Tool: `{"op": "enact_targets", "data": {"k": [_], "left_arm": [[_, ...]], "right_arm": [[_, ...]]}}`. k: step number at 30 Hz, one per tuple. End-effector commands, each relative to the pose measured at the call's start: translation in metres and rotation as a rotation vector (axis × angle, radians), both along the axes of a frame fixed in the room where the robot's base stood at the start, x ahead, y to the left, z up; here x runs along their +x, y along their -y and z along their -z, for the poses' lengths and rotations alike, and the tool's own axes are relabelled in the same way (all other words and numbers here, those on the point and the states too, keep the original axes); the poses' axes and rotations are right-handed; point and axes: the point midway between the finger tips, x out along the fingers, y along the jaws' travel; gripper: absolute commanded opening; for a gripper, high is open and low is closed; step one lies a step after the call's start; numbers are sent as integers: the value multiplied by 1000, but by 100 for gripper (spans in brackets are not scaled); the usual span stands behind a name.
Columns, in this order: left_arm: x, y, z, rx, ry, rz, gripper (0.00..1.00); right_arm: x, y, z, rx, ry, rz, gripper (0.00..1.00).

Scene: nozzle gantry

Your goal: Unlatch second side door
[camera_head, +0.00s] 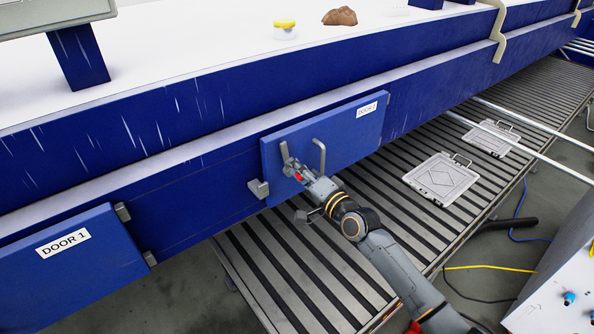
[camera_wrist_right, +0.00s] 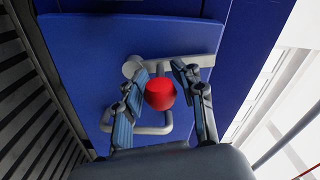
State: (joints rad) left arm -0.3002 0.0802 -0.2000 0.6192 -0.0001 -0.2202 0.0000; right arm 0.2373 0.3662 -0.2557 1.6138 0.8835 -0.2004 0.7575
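The second side door, a blue panel (camera_head: 350,138) labelled DOOR 2, sits in the side of the blue gantry and looks shut. It carries a grey latch lever (camera_head: 285,154) and a grey U-shaped pull handle (camera_head: 321,155). My right gripper (camera_head: 297,172) is at the latch. In the right wrist view a red knob (camera_wrist_right: 160,94) sits between the fingers of the gripper (camera_wrist_right: 160,85), in front of the grey lever (camera_wrist_right: 212,60). Both fingertips lie close against the knob's sides, so the gripper looks shut on it. My left gripper is not in view.
Another blue door (camera_head: 70,262) labelled DOOR 1 is at the lower left. A grey bracket (camera_head: 258,189) is beside the second door's left edge. Below runs a slatted platform (camera_head: 385,200) with two grey plates (camera_head: 441,178). Cables lie on the floor at the right.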

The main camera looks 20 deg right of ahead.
Motion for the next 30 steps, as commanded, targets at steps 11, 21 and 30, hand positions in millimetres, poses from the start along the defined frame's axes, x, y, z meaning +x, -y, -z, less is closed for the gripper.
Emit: {"op": "enact_targets", "data": {"k": [11, 21, 30], "left_arm": [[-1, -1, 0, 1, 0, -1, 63], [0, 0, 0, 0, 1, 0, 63], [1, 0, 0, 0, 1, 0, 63]], "right_arm": [[-8, 3, 1, -3, 0, 0, 37], [-72, 27, 2, -4, -3, 0, 37], [-109, 40, 1, -3, 0, -1, 37]]}}
